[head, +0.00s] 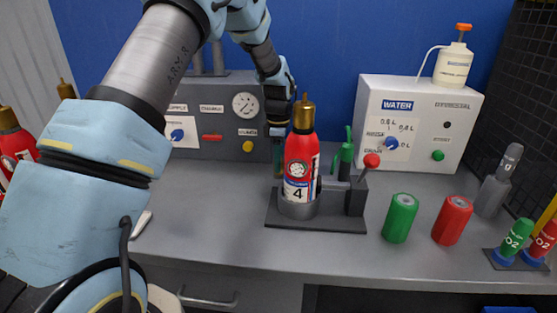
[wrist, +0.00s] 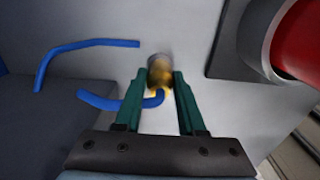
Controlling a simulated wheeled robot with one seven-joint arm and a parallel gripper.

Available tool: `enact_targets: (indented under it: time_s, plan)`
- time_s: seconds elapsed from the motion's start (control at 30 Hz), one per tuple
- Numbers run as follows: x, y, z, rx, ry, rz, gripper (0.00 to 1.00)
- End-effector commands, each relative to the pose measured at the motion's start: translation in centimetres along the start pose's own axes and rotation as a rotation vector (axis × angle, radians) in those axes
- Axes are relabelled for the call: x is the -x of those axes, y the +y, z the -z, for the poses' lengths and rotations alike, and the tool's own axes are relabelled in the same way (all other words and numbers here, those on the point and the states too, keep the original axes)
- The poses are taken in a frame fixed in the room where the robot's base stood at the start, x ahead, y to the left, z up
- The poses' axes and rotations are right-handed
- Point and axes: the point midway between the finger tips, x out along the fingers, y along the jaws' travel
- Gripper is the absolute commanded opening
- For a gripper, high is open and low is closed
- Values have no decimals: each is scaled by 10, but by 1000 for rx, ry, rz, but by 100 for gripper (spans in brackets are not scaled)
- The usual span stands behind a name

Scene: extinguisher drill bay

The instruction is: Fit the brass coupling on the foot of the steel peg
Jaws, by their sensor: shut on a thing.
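My gripper (wrist: 158,82) shows two dark green fingers in the wrist view, shut on a small brass coupling (wrist: 159,68) at their tips. A spot of yellow shows at its near end. The coupling is a little blurred, and I cannot tell its height above the grey bench. In the head view my gripper (head: 277,150) is low behind the red extinguisher numbered 4 (head: 300,155), which hides part of it; the coupling is hidden there. I cannot make out the steel peg in either view.
The extinguisher stands on a dark base (head: 335,218) close to the right of my gripper. A grey gauge panel (head: 225,110) is behind. Blue curved pieces (wrist: 85,45) show near the coupling. Green (head: 400,218) and red (head: 452,220) cylinders stand right.

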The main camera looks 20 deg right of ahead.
Motion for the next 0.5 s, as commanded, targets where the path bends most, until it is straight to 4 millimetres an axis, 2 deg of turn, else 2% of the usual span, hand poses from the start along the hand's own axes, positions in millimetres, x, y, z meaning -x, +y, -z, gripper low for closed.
enact_targets:
  time_s: [0.27, 0.3, 0.5]
  plan:
    - [0, 0, 0, 0, 0, 0, 0]
    - [0, 0, 0, 0, 0, 0, 41]
    - [-1, 0, 0, 0, 0, 0, 64]
